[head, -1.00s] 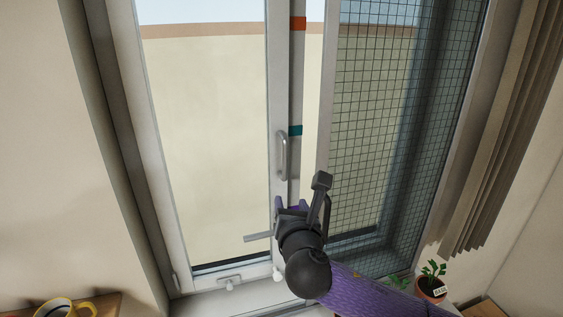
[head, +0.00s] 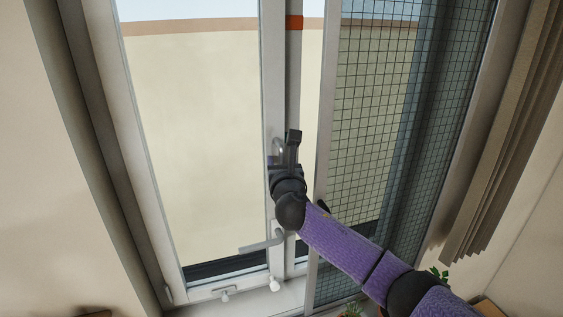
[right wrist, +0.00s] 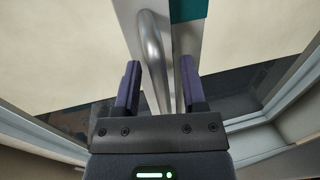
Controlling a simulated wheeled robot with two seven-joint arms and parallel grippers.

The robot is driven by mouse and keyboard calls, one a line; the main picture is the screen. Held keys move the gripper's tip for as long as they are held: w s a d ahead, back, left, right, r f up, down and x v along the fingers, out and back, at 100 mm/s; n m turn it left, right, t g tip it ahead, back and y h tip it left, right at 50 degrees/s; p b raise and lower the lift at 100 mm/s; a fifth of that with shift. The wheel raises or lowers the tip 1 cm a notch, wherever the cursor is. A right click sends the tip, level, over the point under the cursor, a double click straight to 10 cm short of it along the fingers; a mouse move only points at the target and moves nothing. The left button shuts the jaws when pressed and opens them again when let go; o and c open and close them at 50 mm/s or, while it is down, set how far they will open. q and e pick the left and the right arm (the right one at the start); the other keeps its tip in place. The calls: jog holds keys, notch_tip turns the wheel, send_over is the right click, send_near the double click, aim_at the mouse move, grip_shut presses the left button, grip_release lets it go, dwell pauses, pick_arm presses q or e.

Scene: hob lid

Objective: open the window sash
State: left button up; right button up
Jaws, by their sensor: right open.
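The window sash (head: 190,150) is a tall pane in a white frame at the left. A grey lever handle (head: 260,245) near the bottom of its right stile points left. A vertical grey pull bar (head: 277,144) sits higher on that stile, mostly hidden behind my right gripper (head: 273,160). In the right wrist view, the pull bar (right wrist: 152,55) runs down between the two purple fingers of my open right gripper (right wrist: 160,85), nearer the left finger. I cannot tell whether a finger touches it. My left gripper is not in view.
A mesh screen (head: 375,120) in a white frame stands right of the sash. A small latch (head: 225,293) and a white knob (head: 273,284) are low down. A blind (head: 510,150) hangs right; a plant (head: 439,275) is below.

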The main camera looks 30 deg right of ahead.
jog(key=shift+w, duration=0.1)
jog(key=shift+c, duration=0.8)
grip_shut()
dwell(0.4)
